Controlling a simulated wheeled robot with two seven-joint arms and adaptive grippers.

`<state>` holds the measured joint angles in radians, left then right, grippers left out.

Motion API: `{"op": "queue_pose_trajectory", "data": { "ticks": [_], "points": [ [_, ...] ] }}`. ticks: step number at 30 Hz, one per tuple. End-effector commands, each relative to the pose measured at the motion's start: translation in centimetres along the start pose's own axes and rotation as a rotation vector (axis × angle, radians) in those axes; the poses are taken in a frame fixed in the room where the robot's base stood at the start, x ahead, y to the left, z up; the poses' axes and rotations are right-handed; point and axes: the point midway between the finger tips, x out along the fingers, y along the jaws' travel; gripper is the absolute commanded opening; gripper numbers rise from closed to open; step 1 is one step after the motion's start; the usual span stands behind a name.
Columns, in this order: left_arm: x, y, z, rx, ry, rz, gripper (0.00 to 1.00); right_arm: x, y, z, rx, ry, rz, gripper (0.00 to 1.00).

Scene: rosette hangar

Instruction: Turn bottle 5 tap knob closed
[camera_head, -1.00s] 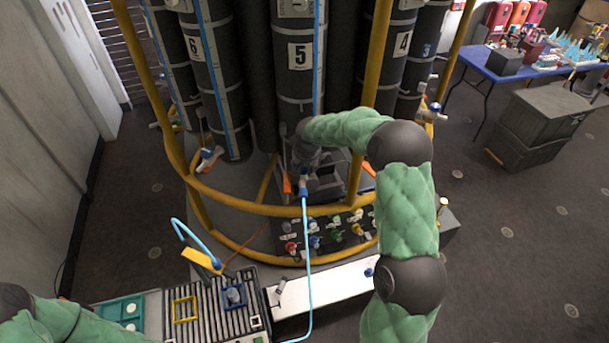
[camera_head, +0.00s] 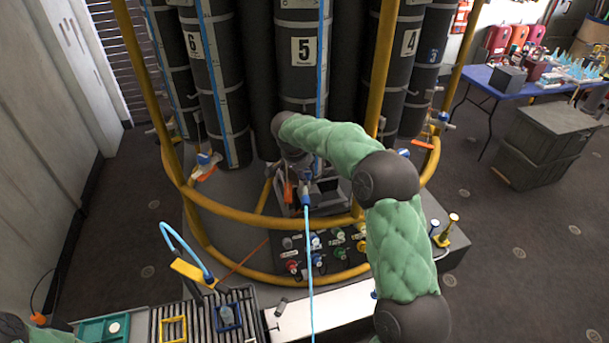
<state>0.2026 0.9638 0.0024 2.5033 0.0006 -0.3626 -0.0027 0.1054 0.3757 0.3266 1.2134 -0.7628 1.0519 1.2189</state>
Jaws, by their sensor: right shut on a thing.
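Bottle 5 (camera_head: 303,88) is a tall dark cylinder with a white number label, upright at the middle of the rack. Its tap (camera_head: 305,197) is at its foot, with a blue fitting and a light blue tube hanging from it. An orange piece (camera_head: 288,192) hangs beside the tap. My right gripper (camera_head: 302,176) reaches in under the bottle from above and is shut at the tap. The knob is largely hidden by the gripper, so its angle cannot be told. My left gripper is out of view; only part of that arm shows at lower left.
A yellow ring rail (camera_head: 250,217) runs in front of the taps. Bottle 6 (camera_head: 213,90) and bottle 4 (camera_head: 408,80) stand either side. Coloured knobs (camera_head: 338,236) sit low in front. A slatted bench (camera_head: 200,317) is at lower left, and a blue table (camera_head: 535,78) at far right.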

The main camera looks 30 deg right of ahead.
Motion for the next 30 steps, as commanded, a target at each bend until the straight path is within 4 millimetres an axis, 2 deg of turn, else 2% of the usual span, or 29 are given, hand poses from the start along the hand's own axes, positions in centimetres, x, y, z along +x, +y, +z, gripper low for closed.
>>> {"op": "queue_pose_trajectory", "data": {
  "ticks": [1, 21, 22, 23, 30],
  "points": [
    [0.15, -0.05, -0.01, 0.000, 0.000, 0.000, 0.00, -0.52, -0.37, -0.85, 0.024, 0.019, -0.013, 0.13],
    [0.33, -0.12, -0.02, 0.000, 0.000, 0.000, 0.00, -0.69, -0.21, -1.07, 0.078, 0.021, 0.009, 0.14],
    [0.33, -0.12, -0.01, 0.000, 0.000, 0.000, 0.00, -0.69, -0.21, -1.07, 0.079, 0.021, 0.009, 0.55],
    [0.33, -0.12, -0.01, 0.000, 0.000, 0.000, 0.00, -0.70, -0.21, -1.08, 0.079, 0.021, 0.009, 0.64],
    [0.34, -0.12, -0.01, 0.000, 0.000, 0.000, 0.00, -0.40, -0.14, -0.69, 0.074, 0.013, 0.016, 0.66]
  ]
}}
